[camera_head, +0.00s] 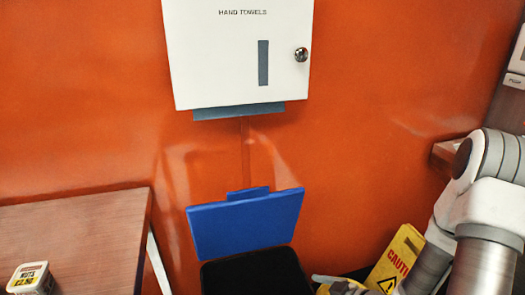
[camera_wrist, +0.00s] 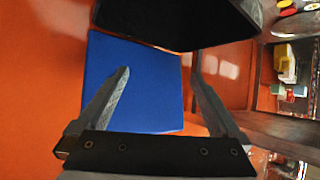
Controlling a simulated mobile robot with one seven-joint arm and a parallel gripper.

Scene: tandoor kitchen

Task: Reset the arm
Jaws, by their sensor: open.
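My gripper (camera_wrist: 160,63) shows in the wrist view with its two fingers spread wide apart and nothing between them. Beyond the fingers is a blue panel, the raised lid (camera_wrist: 135,85) of a black bin (camera_wrist: 180,22). In the head view my arm (camera_head: 485,215) comes in at the right edge, bent downward. My gripper cannot be made out clearly there, low in the picture.
In the head view, the black bin (camera_head: 255,275) with its blue lid (camera_head: 245,225) stands below a white hand towel dispenser (camera_head: 238,55). A yellow caution sign (camera_head: 397,258) is beside my arm. A wooden table (camera_head: 80,235) holds a small labelled tub (camera_head: 30,279) at left.

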